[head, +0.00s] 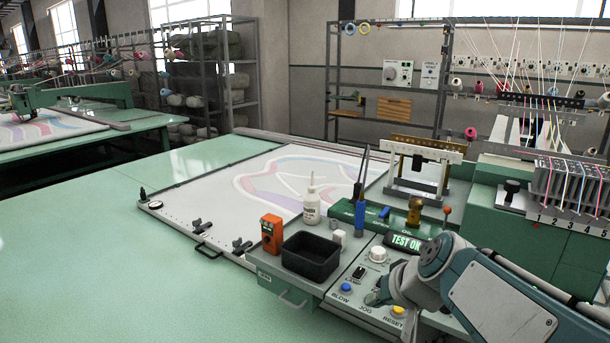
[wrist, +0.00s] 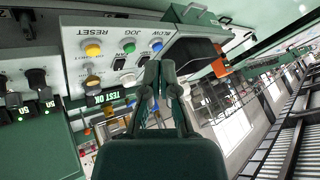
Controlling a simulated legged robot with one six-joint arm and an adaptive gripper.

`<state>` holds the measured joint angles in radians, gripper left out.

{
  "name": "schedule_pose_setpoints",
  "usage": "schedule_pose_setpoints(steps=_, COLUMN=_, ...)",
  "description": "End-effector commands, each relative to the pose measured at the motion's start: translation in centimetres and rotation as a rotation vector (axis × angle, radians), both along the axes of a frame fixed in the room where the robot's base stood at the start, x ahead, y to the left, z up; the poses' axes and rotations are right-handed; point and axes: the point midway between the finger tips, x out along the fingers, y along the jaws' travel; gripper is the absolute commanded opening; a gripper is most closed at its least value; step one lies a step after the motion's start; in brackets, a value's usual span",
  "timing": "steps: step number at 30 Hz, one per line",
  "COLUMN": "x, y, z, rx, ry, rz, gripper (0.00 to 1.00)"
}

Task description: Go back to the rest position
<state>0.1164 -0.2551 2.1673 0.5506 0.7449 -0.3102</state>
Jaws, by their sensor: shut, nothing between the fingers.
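My gripper (head: 376,297) is over the control panel (head: 330,300) at the lower right, close to the JOG label. In the wrist view my gripper (wrist: 160,74) is shut and empty, its two dark green fingers together. That view is upside down and shows the yellow RESET button (wrist: 93,50), the green JOG button (wrist: 129,47) and the blue BLOW button (wrist: 157,46) beyond the fingertips. In the head view the JOG button is hidden by my gripper. A display (head: 406,243) reads TEST OK. I cannot tell whether the fingertips touch the panel.
Beside the panel are a black bin (head: 311,258), an orange device (head: 271,233), a white bottle (head: 312,204) and a blue-handled tool (head: 360,215). A framed sheet (head: 240,205) lies behind. The green table (head: 110,270) at left is clear. Thread heads (head: 575,190) stand at right.

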Motion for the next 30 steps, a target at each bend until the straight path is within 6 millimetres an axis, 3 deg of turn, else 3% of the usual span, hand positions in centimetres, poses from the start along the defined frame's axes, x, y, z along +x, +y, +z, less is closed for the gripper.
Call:
schedule_pose_setpoints(steps=1, x=-2.1, y=0.3, z=0.1, rx=-0.034, ry=0.005, rz=0.016, gripper=0.00)
schedule_pose_setpoints(steps=6, x=-8.3, y=0.0, z=-0.6, rx=-0.157, ry=0.038, rz=0.041, gripper=0.00)
schedule_pose_setpoints(steps=13, x=-14.9, y=-1.4, z=-2.2, rx=-0.314, ry=0.063, rz=0.039, gripper=0.00)
schedule_pose_setpoints(steps=18, x=-16.6, y=-2.2, z=-2.9, rx=-0.365, ry=0.071, rz=0.030, gripper=0.00)
schedule_pose_setpoints(steps=30, x=-16.6, y=-2.2, z=-2.9, rx=-0.366, ry=0.072, rz=0.030, gripper=0.00)
